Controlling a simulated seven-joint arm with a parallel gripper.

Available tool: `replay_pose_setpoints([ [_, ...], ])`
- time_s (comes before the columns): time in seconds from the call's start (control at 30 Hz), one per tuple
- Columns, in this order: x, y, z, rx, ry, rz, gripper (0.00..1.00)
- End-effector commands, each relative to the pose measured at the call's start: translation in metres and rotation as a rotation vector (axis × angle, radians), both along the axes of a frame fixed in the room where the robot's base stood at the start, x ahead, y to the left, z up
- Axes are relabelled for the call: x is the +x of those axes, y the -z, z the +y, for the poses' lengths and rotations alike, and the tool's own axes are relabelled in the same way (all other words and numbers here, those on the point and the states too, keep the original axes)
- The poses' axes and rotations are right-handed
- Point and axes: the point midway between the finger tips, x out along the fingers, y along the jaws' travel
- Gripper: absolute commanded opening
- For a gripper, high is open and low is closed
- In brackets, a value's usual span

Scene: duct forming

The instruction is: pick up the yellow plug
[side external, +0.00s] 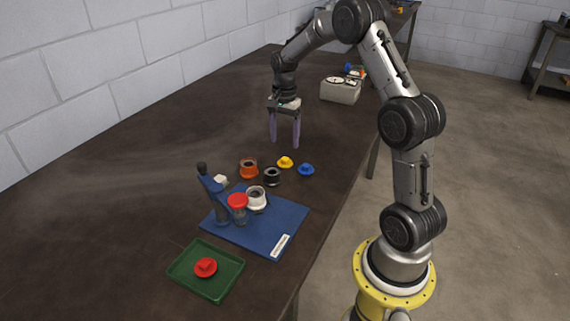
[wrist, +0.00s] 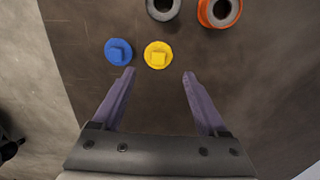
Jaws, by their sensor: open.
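The yellow plug (side external: 285,162) is a small round disc with a raised square knob, lying on the dark table. In the wrist view the yellow plug (wrist: 158,55) shows ahead of my fingertips, between their lines. My gripper (side external: 285,145) is open and empty, pointing down above the table behind the plug. Its purple fingers also show in the wrist view (wrist: 159,73), spread apart with nothing between them.
A blue plug (wrist: 118,52) lies close beside the yellow one. A black ring (side external: 272,176) and an orange ring (side external: 249,168) stand nearby. A blue board (side external: 285,222) with a fixture and a green tray (side external: 185,267) with a red plug (side external: 205,267) are nearer the camera.

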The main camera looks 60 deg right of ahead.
Motion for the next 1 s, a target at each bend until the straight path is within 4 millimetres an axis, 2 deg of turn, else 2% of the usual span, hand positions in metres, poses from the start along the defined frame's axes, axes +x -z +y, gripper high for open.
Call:
replay_pose_setpoints([
  [0.1, 0.000, 0.018, 0.001, 0.001, -0.001, 0.002, 0.76],
  [0.37, -0.001, 0.036, 0.001, 0.001, -0.001, 0.001, 0.76],
  [0.63, -0.003, 0.072, 0.003, 0.001, -0.001, 0.002, 0.76],
  [0.73, -0.003, 0.079, 0.003, 0.000, -0.001, 0.000, 0.76],
  [0.97, -0.003, 0.079, 0.003, 0.000, -0.001, -0.001, 0.76],
  [1.0, -0.003, 0.079, 0.003, 0.000, -0.001, -0.001, 0.71],
])
